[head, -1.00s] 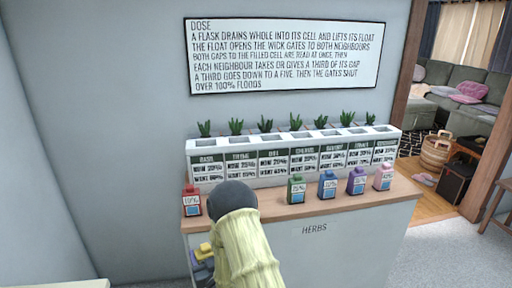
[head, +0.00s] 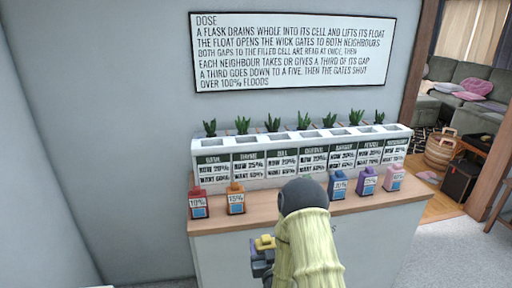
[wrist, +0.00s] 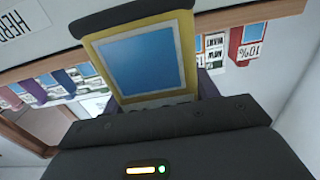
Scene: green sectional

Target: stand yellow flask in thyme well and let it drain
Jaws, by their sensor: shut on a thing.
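The yellow flask (head: 265,242) is in my gripper (head: 260,256), low in front of the counter and apart from the planter. The wrist view shows the flask (wrist: 143,58) close up, with a blue panel on its face; my gripper (wrist: 160,108) is shut on it. The flask looks tilted there, and its level cannot be read. The thyme well (head: 244,141) appears to be second from the left in the white planter, above a dark green label; its small print is hard to read. The inside of the well is not clear.
Red (head: 198,204), orange (head: 236,200), blue (head: 338,186), purple (head: 367,181) and pink (head: 393,178) flasks stand along the wooden counter (head: 262,218). My arm hides the counter's middle. Several green plants rise behind the wells. A dose sign (head: 290,55) hangs above.

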